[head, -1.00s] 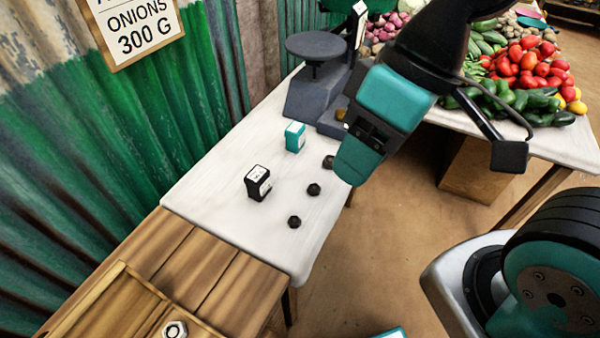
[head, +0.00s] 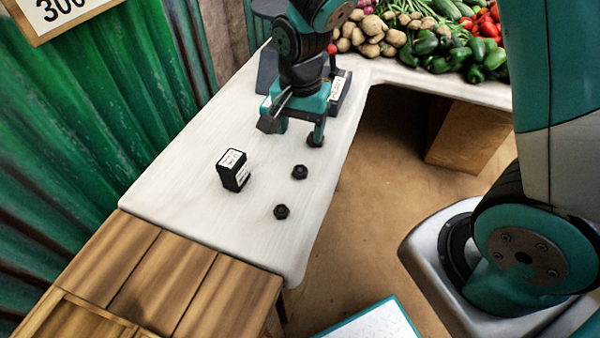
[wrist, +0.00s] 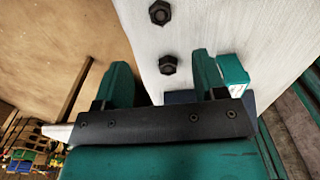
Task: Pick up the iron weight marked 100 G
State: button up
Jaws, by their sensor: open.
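Several small dark hex-shaped iron weights stand in a row on the white table: a near one (head: 281,212), a middle one (head: 300,172) and a far one (head: 316,143) partly hidden by my gripper's right finger. No marking on them is readable, so I cannot tell which is 100 G. My gripper (head: 293,132) is open, pointing down above the table around the far end of the row. In the wrist view my gripper (wrist: 160,68) has nothing between its fingers that I can see held; two weights show beyond and between them, one (wrist: 168,64) closer and one (wrist: 159,12) farther.
A black block with a white label (head: 232,170) stands left of the weights. A teal box (wrist: 235,72) shows beside one finger in the wrist view. The scale (head: 268,70) is behind my gripper, vegetables (head: 440,45) farther back. The table's right edge is close to the weights.

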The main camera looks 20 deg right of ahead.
aim_at(301, 169)
notch_tip(301, 169, down, 12)
jog(key=shift+r+b, duration=0.15)
jog(key=shift+b, duration=0.25)
jog(key=c, duration=1.1)
